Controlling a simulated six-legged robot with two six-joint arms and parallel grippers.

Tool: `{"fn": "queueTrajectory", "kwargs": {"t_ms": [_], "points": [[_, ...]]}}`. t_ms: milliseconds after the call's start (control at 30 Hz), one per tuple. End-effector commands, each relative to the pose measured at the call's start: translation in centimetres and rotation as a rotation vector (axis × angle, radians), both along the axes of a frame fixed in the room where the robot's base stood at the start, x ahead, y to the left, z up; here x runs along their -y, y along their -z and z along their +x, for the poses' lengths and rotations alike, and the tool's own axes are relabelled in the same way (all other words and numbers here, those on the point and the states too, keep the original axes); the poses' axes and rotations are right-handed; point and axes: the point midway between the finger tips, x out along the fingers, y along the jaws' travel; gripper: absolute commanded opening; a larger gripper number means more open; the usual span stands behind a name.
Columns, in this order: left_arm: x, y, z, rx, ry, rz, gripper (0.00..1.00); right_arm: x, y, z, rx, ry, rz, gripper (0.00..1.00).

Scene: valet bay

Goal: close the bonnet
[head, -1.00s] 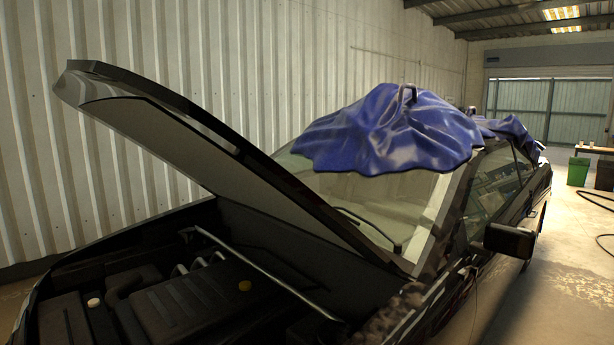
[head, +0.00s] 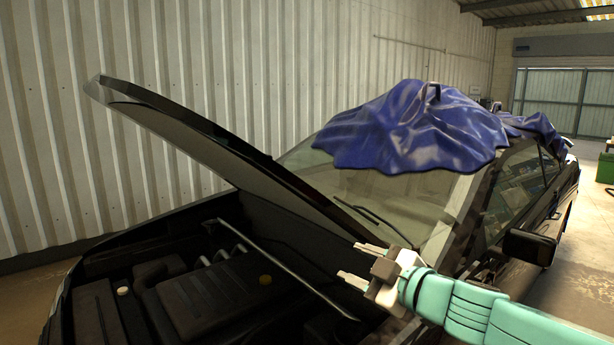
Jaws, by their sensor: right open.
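The black bonnet (head: 215,150) stands raised and slanted over the engine bay, its free front edge high at the left and its rear end near the windscreen. The engine bay (head: 215,290) lies open below it. A metal rod (head: 285,272) slants across the bay; I cannot tell whether it bears the bonnet. My right gripper (head: 361,264) comes in from the lower right on a mint-green arm. Its fingers are open and empty and point left, close to the bonnet's rear end. I cannot tell whether they touch it. My left gripper is not in view.
A blue cloth (head: 410,130) is draped over the car's roof and upper windscreen (head: 370,195). The wing mirror (head: 530,247) juts out at the right. A corrugated wall (head: 150,50) runs behind the car.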

Motion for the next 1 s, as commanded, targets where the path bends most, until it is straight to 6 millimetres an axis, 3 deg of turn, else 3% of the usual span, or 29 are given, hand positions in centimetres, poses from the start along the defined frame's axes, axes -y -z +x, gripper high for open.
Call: {"fn": "queueTrajectory", "kwargs": {"t_ms": [33, 100, 200, 367, 800, 1000], "points": [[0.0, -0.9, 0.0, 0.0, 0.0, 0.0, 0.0, 0.1, -4.4, -1.0, 0.077, -0.005, -0.019, 0.5], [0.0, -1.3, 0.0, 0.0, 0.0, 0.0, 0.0, 0.2, -8.0, -2.1, 0.146, -0.009, -0.037, 0.5], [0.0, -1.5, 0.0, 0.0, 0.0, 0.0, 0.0, 0.2, -10.4, -3.0, 0.195, -0.013, -0.046, 0.5], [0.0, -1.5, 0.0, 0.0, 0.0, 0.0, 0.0, -0.5, -10.8, -2.2, 0.205, -0.015, -0.047, 0.5], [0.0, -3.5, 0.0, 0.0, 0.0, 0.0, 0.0, -6.1, -10.9, 6.3, 0.202, -0.015, -0.047, 0.5], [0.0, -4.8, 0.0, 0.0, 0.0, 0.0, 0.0, -7.9, -11.0, 9.2, 0.203, -0.015, -0.045, 0.5]]}}
